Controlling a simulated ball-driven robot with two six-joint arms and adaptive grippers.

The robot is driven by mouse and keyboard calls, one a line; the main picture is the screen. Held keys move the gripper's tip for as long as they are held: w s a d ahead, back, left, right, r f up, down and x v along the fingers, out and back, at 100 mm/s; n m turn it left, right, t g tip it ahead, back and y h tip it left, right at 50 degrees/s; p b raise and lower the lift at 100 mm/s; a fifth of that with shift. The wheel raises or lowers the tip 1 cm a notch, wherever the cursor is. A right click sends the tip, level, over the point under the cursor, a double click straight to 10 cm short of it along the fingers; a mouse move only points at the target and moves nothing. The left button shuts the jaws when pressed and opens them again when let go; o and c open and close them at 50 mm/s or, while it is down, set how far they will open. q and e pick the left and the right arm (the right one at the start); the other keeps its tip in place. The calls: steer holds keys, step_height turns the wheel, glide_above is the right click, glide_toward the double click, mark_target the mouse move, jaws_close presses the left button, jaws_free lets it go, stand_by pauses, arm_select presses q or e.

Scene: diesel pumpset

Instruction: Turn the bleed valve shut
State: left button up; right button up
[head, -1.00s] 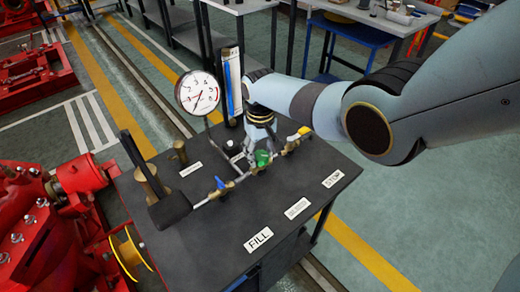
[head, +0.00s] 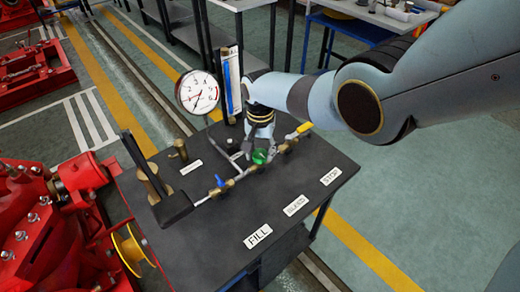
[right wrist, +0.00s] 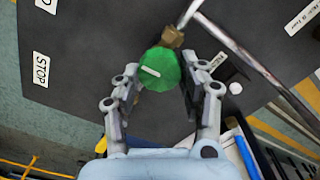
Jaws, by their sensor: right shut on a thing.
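The bleed valve is the green knob (head: 260,156) on the middle of the pipe run on the dark bench top, behind the BLEED label (head: 295,205). In the right wrist view the green knob (right wrist: 161,70) shows a pale line on its face, beside a brass fitting (right wrist: 172,37). My right gripper (head: 261,149) comes down on the knob from above and is shut on it. In the right wrist view its fingers (right wrist: 158,84) stand on either side of the knob. My left gripper is not in view.
A blue-handled valve (head: 220,182) sits to the left on the same pipe, and a yellow handle (head: 304,128) to the right. A round gauge (head: 197,92) and a blue tube gauge (head: 231,84) stand behind. The bench front is clear apart from labels.

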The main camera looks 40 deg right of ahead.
mark_target(260, 153)
stand_by(0.3)
steer(key=o, duration=1.2)
steer(key=shift+c, duration=0.2)
step_height(260, 153, up, 12)
